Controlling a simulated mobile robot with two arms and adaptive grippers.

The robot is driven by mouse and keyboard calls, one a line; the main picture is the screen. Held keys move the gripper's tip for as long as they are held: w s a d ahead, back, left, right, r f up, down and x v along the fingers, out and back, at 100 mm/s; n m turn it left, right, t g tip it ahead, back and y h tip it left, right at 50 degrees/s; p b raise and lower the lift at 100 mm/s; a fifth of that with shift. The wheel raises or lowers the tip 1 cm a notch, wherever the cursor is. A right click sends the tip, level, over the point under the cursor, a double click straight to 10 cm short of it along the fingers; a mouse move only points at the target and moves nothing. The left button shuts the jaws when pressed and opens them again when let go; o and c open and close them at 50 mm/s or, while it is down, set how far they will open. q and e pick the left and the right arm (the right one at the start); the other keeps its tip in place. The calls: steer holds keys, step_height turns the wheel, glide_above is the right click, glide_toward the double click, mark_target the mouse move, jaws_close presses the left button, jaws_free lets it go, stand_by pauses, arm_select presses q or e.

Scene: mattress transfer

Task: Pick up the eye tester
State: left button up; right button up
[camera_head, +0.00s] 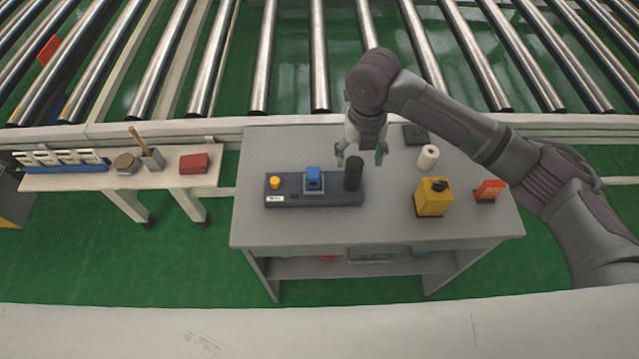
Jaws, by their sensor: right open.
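A dark flat base (335,199) with a white label lies on the grey table (300,230). On it stand a yellow button (274,182), a blue block (313,178) and an upright black cylinder (353,173) at its right end. Which of these is the eye tester I cannot tell for sure. My right gripper (363,156) points down, open and empty, just above and behind the black cylinder; whether it touches the cylinder is unclear. My left gripper is not in view.
A side bench (195,180) holds a red box (194,163) and other items. Rollers (265,60) run behind. The table's front left is clear.

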mark_target(353, 171)
steer(key=shift+w+a+f+p, duration=0.1)
steer(key=shift+w+f+p, duration=0.15)
steer(key=shift+f, duration=0.95)
steer(key=shift+w+a+f+p, duration=0.1)
steer(key=shift+f+p, duration=0.1)
steer(key=shift+f, duration=0.95)
steer(key=shift+w+a+f+p, duration=0.1)
steer(key=shift+w+f+p, duration=0.15)
steer(key=shift+f, duration=0.95)
steer(key=shift+r, duration=0.1)
jaws_close()
